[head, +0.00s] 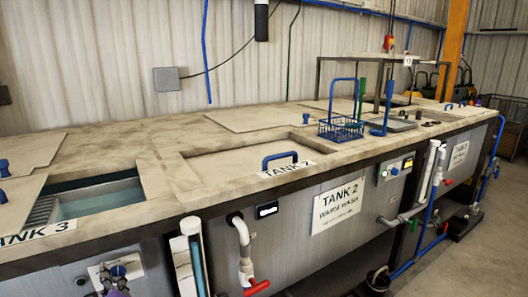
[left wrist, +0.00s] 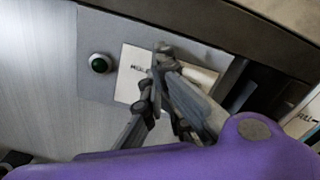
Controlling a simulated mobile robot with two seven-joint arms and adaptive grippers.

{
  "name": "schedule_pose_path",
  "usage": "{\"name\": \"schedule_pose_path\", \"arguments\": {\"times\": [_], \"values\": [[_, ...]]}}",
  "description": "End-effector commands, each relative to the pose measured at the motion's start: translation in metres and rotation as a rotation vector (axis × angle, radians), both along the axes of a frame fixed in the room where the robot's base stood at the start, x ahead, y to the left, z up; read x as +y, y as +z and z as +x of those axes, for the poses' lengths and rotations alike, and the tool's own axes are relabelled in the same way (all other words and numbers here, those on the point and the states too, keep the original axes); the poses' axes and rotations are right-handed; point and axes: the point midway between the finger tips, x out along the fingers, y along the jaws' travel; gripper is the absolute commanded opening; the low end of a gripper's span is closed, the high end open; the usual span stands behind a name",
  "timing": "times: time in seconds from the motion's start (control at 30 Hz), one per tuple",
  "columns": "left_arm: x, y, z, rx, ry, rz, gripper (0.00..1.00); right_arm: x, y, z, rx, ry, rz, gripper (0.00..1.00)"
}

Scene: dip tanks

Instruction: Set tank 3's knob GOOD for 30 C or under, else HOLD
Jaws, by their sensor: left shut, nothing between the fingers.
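Tank 3 bears the label TANK 3 (head: 38,233) at the left of the head view. Its half-open top shows pale liquid (head: 100,199). My left gripper (head: 113,271) is at the tank's front control panel. In the left wrist view its fingers (left wrist: 160,75) are shut and empty, in front of a white plate (left wrist: 132,62) with small lettering, partly covered and hard to read. The knob cannot be made out behind the fingers. No temperature reading for tank 3 is legible. My right gripper is not in view.
A white sight tube (head: 187,255) stands right of tank 3's panel. A blue wire basket (head: 341,128) stands on the tank top.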

Motion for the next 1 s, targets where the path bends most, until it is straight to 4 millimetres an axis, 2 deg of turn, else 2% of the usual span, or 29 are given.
{"name": "schedule_pose_path", "arguments": {"times": [0.3,0.77,1.0], "values": [[-0.008,0.003,0.004,0.0,-0.003,-0.002,0.0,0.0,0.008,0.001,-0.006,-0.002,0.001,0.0],[-0.013,0.001,0.006,0.002,-0.007,-0.005,0.0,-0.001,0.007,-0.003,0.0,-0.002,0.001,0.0],[-0.014,0.0,0.006,0.003,-0.008,-0.006,0.0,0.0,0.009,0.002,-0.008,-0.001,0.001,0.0]]}}
